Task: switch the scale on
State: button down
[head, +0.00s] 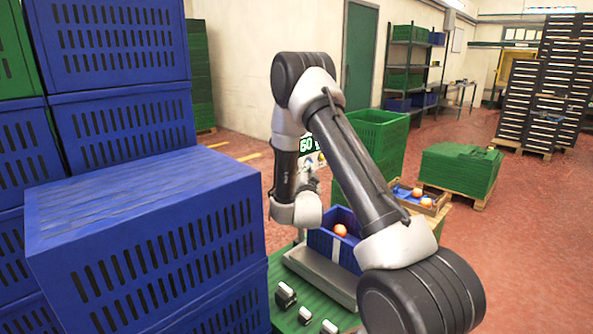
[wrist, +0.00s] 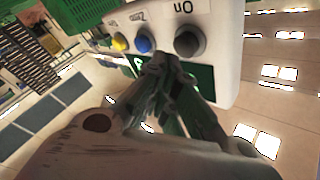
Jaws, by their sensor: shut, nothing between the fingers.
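The scale's white indicator head (wrist: 215,20) fills the top of the wrist view, seen upside down. It carries a yellow button (wrist: 120,42), a blue button (wrist: 143,44) and a dark grey button (wrist: 188,43) labelled "On". My gripper (wrist: 166,62) is shut and empty, its tips close to the panel between the blue and grey buttons. I cannot tell whether they touch it. In the head view, the indicator's display (head: 308,144) shows green digits, partly hidden by my arm. The scale's metal platform (head: 318,275) holds a blue crate (head: 322,243) with an orange (head: 340,230).
Stacked blue crates (head: 150,240) stand close on the left. Green crates (head: 380,135) stand behind my arm. A wooden box (head: 432,208) with several oranges is to the right. Small weights (head: 286,294) lie on the green surface in front. Red floor is open at right.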

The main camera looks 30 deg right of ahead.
jog(key=s, duration=0.1)
jog(key=s+d, duration=0.1)
jog(key=s, duration=0.2)
jog(key=shift+s+d, duration=0.35)
dwell(0.7)
